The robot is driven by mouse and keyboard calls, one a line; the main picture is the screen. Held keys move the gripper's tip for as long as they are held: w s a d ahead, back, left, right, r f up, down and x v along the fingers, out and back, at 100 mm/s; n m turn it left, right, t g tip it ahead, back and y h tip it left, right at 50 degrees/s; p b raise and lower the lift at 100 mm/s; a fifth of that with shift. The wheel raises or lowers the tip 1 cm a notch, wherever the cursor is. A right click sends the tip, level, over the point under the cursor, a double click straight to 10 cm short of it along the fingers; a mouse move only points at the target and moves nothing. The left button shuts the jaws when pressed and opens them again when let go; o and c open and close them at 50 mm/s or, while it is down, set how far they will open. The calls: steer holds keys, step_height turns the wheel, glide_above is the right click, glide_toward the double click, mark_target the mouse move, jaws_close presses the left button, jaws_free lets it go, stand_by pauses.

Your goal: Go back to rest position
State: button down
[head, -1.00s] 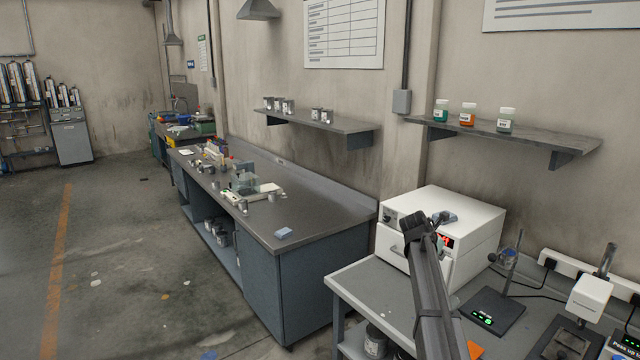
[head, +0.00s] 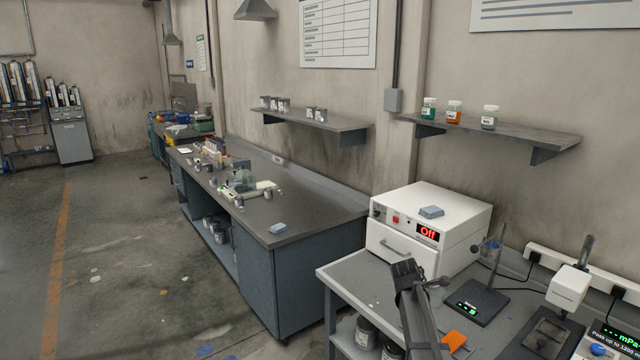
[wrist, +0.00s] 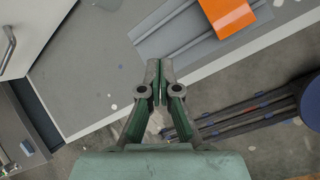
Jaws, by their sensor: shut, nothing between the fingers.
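My gripper shows in the wrist view (wrist: 159,88) with its two fingers together and nothing between them. It points down past the edge of a grey bench (wrist: 110,75), with the floor showing below. In the head view my arm reaches up from the bottom, in front of the grey bench (head: 345,275). The fingertips are not clearly visible there. The white oven (head: 440,235) stands on this bench behind my arm, its door shut and its red display reading "Off".
An orange block (head: 453,340) lies on the bench right of my arm; it also shows in the wrist view (wrist: 228,14). A stand with a dark base (head: 475,302) is further right. Cans (head: 366,332) stand below. The long dark bench (head: 290,205) is to the left.

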steer(key=s+a+f+m+g+y, duration=0.1)
steer(key=s+a+f+m+y, duration=0.1)
steer(key=s+a+f+m, duration=0.65)
steer(key=s+a+f+m+g+y, duration=0.15)
steer(key=s+f+m, duration=0.3)
steer(key=s, duration=0.85)
steer(key=s+a+f+m+g+y, duration=0.2)
steer(key=s+a+f+m, duration=0.35)
steer(key=s+f, duration=0.35)
steer(key=s+f+g+b, duration=0.6)
steer(key=s+f+b, duration=0.4)
steer(key=s+f, duration=1.6)
steer(key=s, duration=0.4)
steer(key=shift+d+f, duration=0.3)
steer(key=shift+w+g+h, duration=0.1)
steer(key=shift+g+h, duration=0.15)
